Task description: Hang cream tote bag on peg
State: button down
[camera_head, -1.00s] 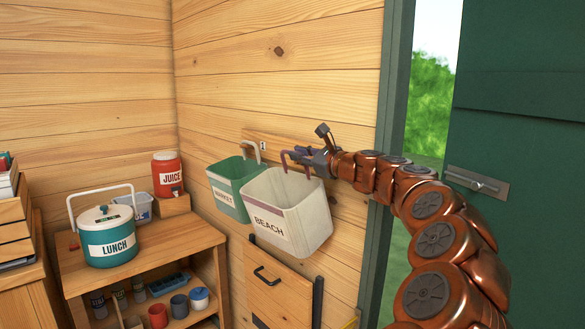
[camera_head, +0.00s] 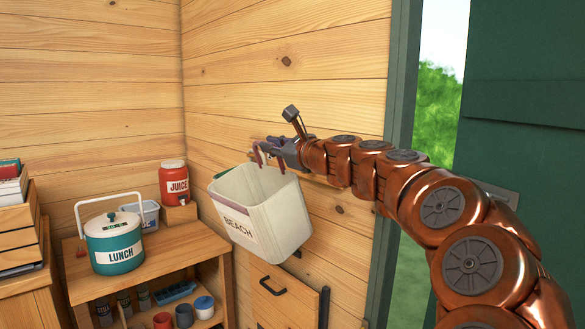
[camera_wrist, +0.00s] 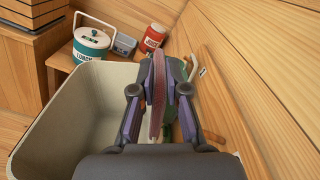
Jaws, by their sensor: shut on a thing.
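The cream tote bag (camera_head: 282,222), labelled BEACH, hangs tilted in the air close to the plank wall. My gripper (camera_head: 277,150) is shut on its mauve handle at the top. In the wrist view the handle (camera_wrist: 157,105) runs between the two fingers (camera_wrist: 158,88), and the open bag (camera_wrist: 50,120) spreads below and to the left. The peg is not clearly visible; the gripper and bag cover that part of the wall in the head view. A small pale piece (camera_wrist: 202,71) shows on the wall in the wrist view, but I cannot tell what it is.
A green bag (camera_wrist: 178,72) with a pale handle (camera_wrist: 193,68) is beside the fingers in the wrist view. The LUNCH cooler (camera_head: 113,243) and red JUICE jug (camera_head: 173,180) stand at left. A green door (camera_head: 525,110) is at right.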

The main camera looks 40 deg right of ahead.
dwell(0.3)
jog(key=shift+d+m+h, duration=0.3)
jog(key=shift+d, duration=0.05)
jog(key=d+f+m+h, duration=0.1)
jog(key=f+m+h, duration=0.1)
jog(key=d+f+m+h+b, duration=0.1)
jog(key=d+m, duration=0.1)
jog(key=m, duration=0.1)
jog(key=shift+w+d+f+m+h, duration=0.1)
jog(key=shift+d+f+m+h, duration=0.1)
jog(key=shift+f+m+h, duration=0.15)
jog(key=shift+d+f+m+g+h, duration=0.15)
jog(key=shift+d+f+m+h, duration=0.1)
jog(key=shift+f+m+h, duration=0.15)
jog(key=shift+d+f+m+g+h, duration=0.15)
jog(key=shift+d+f+m, duration=0.1)
jog(key=shift+f, duration=0.25)
jog(key=d+f+p, duration=0.1)
jog(key=d+f, duration=0.1)
jog(key=d, duration=0.8)
jog(key=shift+p, duration=0.3)
jog(key=shift+s+f, duration=0.2)
dwell(0.6)
